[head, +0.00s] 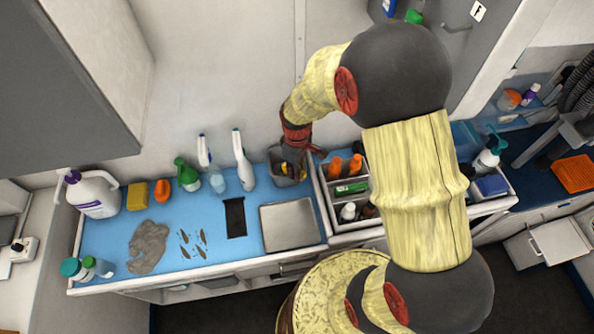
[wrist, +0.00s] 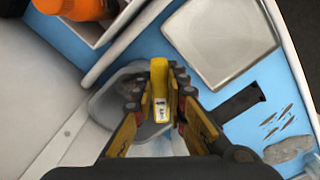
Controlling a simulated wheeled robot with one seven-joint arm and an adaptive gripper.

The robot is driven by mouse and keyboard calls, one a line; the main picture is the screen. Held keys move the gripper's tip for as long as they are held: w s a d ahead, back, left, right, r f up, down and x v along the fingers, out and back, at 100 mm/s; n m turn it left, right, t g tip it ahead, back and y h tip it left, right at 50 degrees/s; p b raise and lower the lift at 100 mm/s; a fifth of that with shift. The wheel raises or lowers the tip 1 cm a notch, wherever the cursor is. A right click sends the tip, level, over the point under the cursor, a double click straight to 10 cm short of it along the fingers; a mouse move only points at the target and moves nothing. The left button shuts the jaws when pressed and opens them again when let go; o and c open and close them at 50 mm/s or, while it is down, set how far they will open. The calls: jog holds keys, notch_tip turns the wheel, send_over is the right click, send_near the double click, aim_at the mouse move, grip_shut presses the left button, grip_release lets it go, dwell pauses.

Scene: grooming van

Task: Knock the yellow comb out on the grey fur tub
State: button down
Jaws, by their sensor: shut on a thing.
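The yellow comb (wrist: 159,78) is held between the fingers of my gripper (wrist: 160,100) in the wrist view. A small bit of yellow shows below my gripper (head: 296,158) in the head view. The grey fur tub (head: 288,181) stands on the blue counter near the back wall, just left of the organiser. In the wrist view its grey rim (wrist: 97,106) shows beneath and left of the comb. My gripper is over the tub. I cannot tell whether the comb touches the rim. Much of the tub is hidden by my fingers.
Right of the tub is a divided organiser (head: 338,221) with bottles. A metal tray (head: 290,224) lies in front, with a black strip (head: 235,217) to its left. Spray bottles (head: 243,160) stand left of the tub. Grey fur (head: 149,247) lies on the open left counter.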

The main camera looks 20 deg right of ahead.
dwell(0.3)
jog(key=shift+r+p, duration=2.15)
jog(key=shift+r, duration=0.8)
